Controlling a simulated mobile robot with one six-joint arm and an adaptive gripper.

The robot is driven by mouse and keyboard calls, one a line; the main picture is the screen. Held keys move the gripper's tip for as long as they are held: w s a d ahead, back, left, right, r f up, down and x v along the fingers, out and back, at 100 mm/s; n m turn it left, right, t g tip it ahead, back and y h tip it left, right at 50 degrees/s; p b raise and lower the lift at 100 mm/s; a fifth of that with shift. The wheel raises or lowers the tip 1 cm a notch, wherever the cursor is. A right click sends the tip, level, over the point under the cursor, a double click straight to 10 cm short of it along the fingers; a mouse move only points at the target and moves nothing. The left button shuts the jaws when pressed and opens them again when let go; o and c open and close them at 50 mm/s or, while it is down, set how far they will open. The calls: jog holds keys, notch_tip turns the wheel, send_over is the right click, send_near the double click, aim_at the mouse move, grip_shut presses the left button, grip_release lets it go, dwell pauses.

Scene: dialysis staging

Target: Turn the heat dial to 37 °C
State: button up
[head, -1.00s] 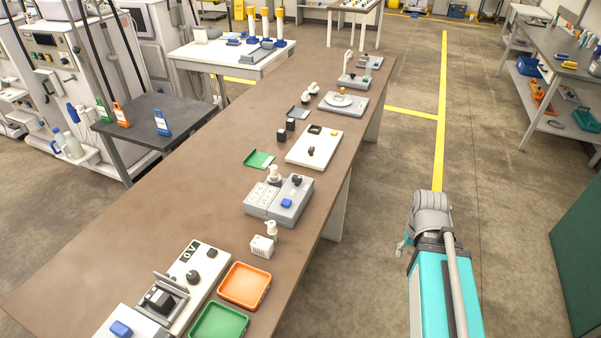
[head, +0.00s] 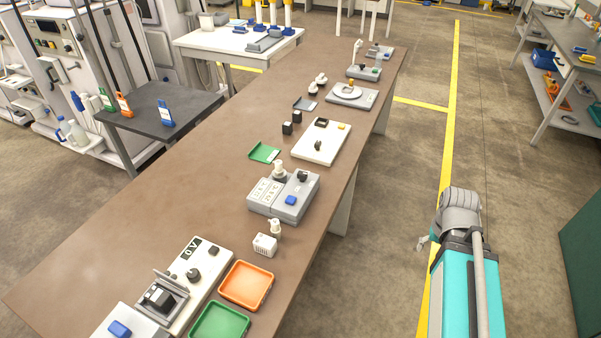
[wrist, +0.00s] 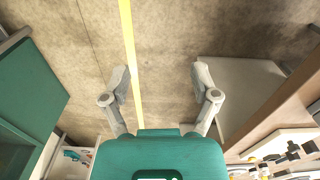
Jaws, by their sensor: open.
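Several devices with knobs stand on the long brown bench; I cannot tell which knob is the heat dial. A cream panel (head: 326,152) mid-bench has a dark knob (head: 318,146) and a small dark display. A nearer cream device (head: 216,262) has a black knob (head: 193,275) and a display that seems to read "0 V". A grey unit (head: 291,212) between them carries another dark knob (head: 302,176). My gripper (wrist: 160,84) is open and empty in the wrist view, over the floor beside the bench. In the head view it is mostly hidden behind my arm.
The brown bench (head: 150,220) also holds an orange tray (head: 246,286), a green tray (head: 220,322) and a device with a round plate (head: 351,96). A dark green cabinet (head: 583,235) stands at right. The aisle floor (head: 400,190) is clear.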

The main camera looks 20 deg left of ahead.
jog(key=w+a+r+p, duration=0.4)
jog(key=w+a, duration=0.3)
notch_tip(320, 180, up, 10)
jog(key=p, duration=1)
send_over(302, 173)
jog(key=shift+w+f, duration=0.1)
jog(key=shift+f, duration=0.05)
jog(key=shift+f+b, duration=0.2)
jog(key=shift+b, duration=0.25)
notch_tip(302, 173, down, 13)
jog(key=b, duration=1.3)
jog(key=shift+f, duration=0.2)
